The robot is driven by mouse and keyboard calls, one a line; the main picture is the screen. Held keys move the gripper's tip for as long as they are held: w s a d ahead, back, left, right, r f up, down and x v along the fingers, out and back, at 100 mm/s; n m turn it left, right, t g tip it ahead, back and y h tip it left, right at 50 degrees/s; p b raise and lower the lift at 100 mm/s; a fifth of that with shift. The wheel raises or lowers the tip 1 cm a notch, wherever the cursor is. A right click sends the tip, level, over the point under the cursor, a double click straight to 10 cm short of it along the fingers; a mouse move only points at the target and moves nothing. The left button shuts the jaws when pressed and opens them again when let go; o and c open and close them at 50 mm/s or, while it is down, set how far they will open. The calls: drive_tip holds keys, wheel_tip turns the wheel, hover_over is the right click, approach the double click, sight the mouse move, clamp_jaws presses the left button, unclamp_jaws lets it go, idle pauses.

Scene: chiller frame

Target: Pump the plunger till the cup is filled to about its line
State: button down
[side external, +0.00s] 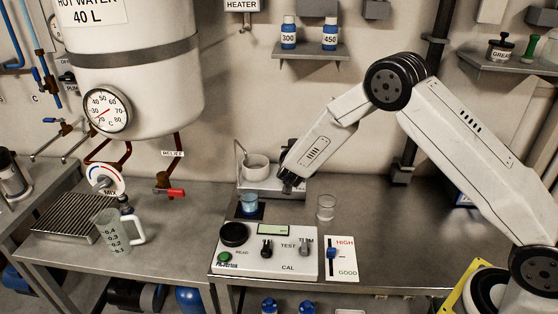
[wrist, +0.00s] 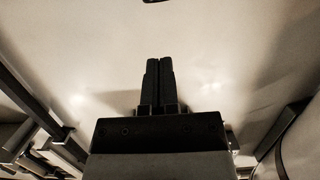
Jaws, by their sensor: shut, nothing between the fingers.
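My gripper (side external: 287,183) is shut and empty in the side external view, low in front of the small metal stand (side external: 262,185) behind the tester box. In the wrist view its two dark fingers (wrist: 158,65) lie together against a pale, plain background. A small cup with blue liquid (side external: 249,204) stands on a dark pad, left of and below the gripper. A clear glass (side external: 326,207) stands to the right on the bench. I cannot make out a plunger for certain; part of the stand is hidden behind my gripper. The cup's line is too small to read.
A white mortar-like bowl (side external: 256,166) sits on the stand. A tester box (side external: 264,251) with knobs and a HIGH/GOOD slider card (side external: 339,258) fills the bench front. A measuring jug (side external: 116,235) stands left, below the hot water tank (side external: 135,70). The bench right of the glass is clear.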

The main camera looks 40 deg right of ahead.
wheel_tip(320, 180, up, 4)
drive_tip(key=shift+d+f, duration=0.1)
drive_tip(key=shift+f, duration=0.15)
idle(0.4)
drive_tip(key=shift+d, duration=0.1)
drive_tip(key=x, duration=1)
drive_tip(key=shift+f, duration=2)
